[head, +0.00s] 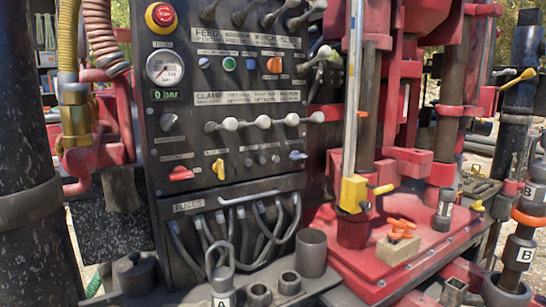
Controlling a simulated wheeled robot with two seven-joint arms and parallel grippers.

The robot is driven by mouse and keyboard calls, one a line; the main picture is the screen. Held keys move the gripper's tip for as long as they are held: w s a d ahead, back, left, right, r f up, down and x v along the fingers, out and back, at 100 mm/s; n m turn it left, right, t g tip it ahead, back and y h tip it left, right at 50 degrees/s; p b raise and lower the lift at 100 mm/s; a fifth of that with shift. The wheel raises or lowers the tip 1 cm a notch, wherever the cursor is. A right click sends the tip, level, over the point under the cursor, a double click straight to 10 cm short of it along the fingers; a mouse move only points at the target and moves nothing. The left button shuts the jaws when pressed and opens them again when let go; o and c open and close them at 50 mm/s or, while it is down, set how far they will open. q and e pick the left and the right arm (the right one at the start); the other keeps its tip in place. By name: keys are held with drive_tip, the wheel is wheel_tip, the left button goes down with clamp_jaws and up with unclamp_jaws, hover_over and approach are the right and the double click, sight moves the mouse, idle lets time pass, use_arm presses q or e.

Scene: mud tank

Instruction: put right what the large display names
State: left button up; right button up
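No large display shows in the head view. The only lit display is a small one (167,95) with green characters under a round pressure gauge (165,67); its text is too small to read surely. Both sit on a dark control panel (180,140). The panel has a red emergency-stop button (162,16), a row of grey-knobbed levers (265,122), a blue, a green and an orange knob (274,65), a red knob (181,173), a second orange knob (218,169) and a blue one (298,155). Neither of my grippers is in view.
Grey cables (235,235) loop below the panel. A red deck (400,250) at right holds a yellow-handled tool (353,193) and a wooden block (398,249) with orange-topped pieces. Cups (311,252) stand in front. Black columns (28,150) flank the scene; tags read A and B.

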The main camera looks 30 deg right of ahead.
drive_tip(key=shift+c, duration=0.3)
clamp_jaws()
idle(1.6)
